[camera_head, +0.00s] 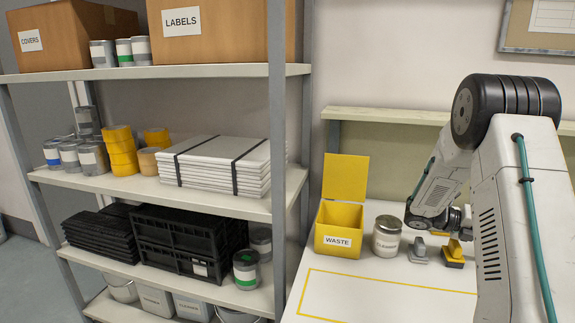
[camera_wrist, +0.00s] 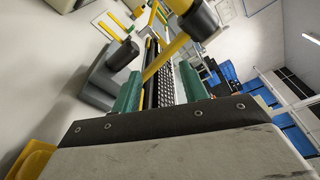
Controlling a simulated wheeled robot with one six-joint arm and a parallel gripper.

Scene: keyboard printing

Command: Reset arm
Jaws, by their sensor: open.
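My arm (camera_head: 520,200) stands at the right of the head view, bent at a black elbow, with its lower links reaching down over the white table. The jaws are hidden there behind my arm. In the wrist view my gripper (camera_wrist: 160,88) is open, its two green finger pads apart. Nothing is clearly held between them. A dark strip with key-like squares, like a keyboard (camera_wrist: 166,88), shows in the gap beyond the fingers; I cannot tell its distance. The wrist view is strongly tilted.
On the table (camera_head: 335,288) stand a yellow open-lidded WASTE box (camera_head: 340,228), a tin (camera_head: 386,237), a grey block (camera_head: 418,250) and a yellow-topped block (camera_head: 454,255). A yellow outline marks bare table in front. A loaded shelf (camera_head: 180,72) stands left.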

